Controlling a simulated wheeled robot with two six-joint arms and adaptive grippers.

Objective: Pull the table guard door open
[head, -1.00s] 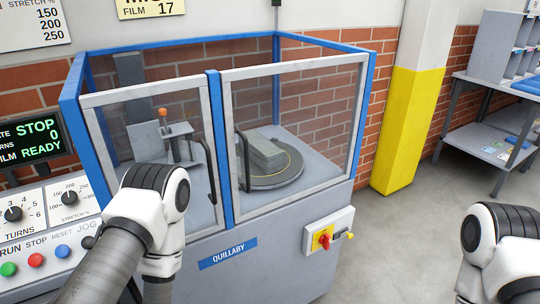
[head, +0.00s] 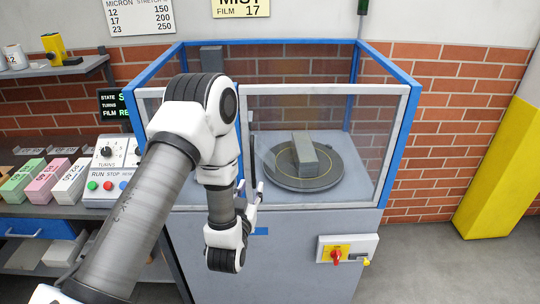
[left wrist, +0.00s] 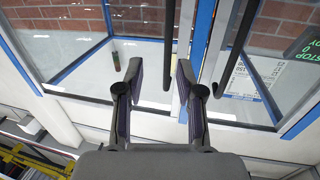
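The table guard door is the right-hand clear panel in a grey frame (head: 320,88) on the blue-framed machine. It looks closed. Its black vertical handle (head: 252,135) is near the door's left edge. My left gripper (head: 250,188) is at the handle's lower part, partly hidden by my arm. In the left wrist view, its two fingers (left wrist: 160,88) are open and apart, and the black handle (left wrist: 170,40) runs down into the gap between them. I cannot tell how deep it sits there. No contact shows. My right gripper is out of view.
A second black handle (left wrist: 235,50) stands beside the blue post (left wrist: 203,28). Behind the glass is a round turntable (head: 300,181) with a grey block (head: 304,155). A red-and-yellow switch (head: 337,254) juts out below the door. A control panel (head: 110,172) is at left. Floor at right is clear.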

